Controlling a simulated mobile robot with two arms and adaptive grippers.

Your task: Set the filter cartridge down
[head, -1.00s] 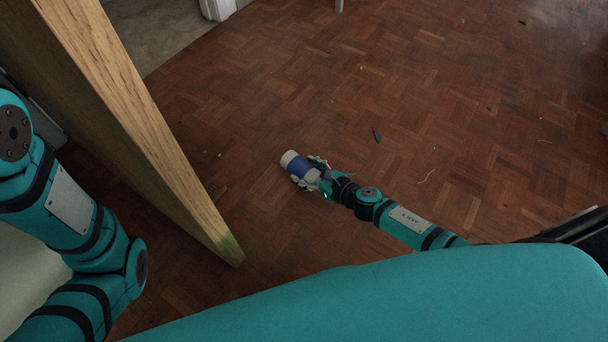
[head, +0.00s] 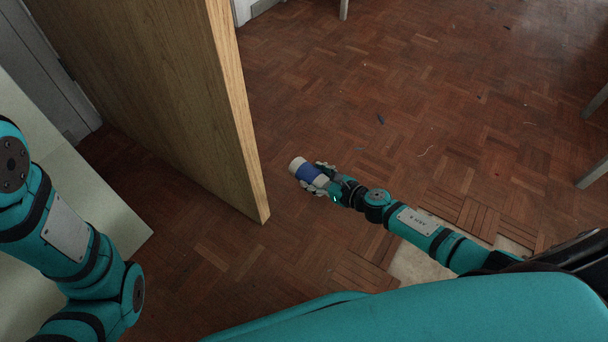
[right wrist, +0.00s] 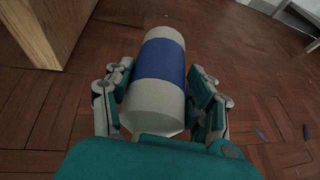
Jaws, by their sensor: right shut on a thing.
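The filter cartridge (head: 307,171) is a white cylinder with a blue band. My right gripper (head: 318,178) is shut on it and holds it out over the wooden floor. In the right wrist view the cartridge (right wrist: 160,75) lies between the two fingers of the right gripper (right wrist: 160,90), its far end pointing away from the palm. In the head view my left arm comes in at the left, but its gripper is out of view.
A wooden door (head: 190,100) stands just left of the cartridge, its edge close by. A pale green surface (head: 75,205) lies at the lower left. The parquet floor (head: 400,100) is mostly clear, with small scraps. Furniture legs (head: 593,172) show at the right.

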